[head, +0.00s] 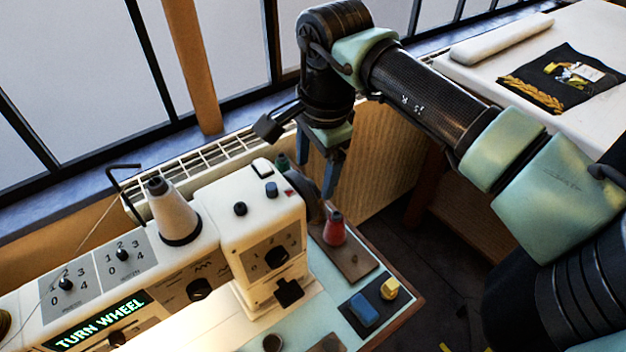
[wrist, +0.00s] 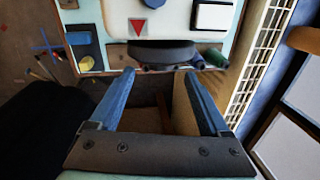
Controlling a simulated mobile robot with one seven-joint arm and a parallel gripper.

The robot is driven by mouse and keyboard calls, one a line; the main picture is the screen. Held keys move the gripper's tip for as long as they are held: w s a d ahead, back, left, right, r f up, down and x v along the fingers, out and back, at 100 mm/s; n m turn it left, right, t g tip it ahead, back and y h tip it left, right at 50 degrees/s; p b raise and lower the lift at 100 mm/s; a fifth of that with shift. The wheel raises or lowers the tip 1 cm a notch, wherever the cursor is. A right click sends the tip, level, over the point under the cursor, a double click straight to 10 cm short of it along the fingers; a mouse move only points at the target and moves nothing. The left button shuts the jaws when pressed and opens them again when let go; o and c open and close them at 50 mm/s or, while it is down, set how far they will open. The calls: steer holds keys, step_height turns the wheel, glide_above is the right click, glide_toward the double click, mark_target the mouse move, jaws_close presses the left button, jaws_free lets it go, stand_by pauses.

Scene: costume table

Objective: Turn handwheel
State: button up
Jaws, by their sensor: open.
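The sewing machine (head: 262,215) is cream coloured, with knobs and a lit green "TURN WHEEL" sign (head: 98,320). Its dark handwheel (head: 304,187) sits on the right end of the machine, partly hidden in the head view. The handwheel also shows in the wrist view (wrist: 163,54) as a dark rounded edge against the machine's side (wrist: 165,20). My gripper (head: 318,175) points down beside the machine's right end, close to the handwheel. In the wrist view my gripper (wrist: 156,80) is open and empty, its blue fingers spread either side of the wheel's middle and apparently short of it.
A red thread spool (head: 334,229), a blue block (head: 364,310) and a yellow piece (head: 389,288) stand on the machine table near its right edge. A white radiator (head: 225,149) runs behind, below the windows. A white table (head: 490,75) with dark cloth stands at upper right.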

mark_target(314, 184)
steer(key=shift+w+a+f, duration=0.1)
steer(key=shift+w+f, duration=0.05)
steer(key=shift+f, duration=0.95)
steer(key=shift+w+a+f, duration=0.1)
steer(key=shift+f, duration=0.95)
jaws_close()
steer(key=shift+f+b, duration=0.15)
steer(key=shift+b, duration=0.25)
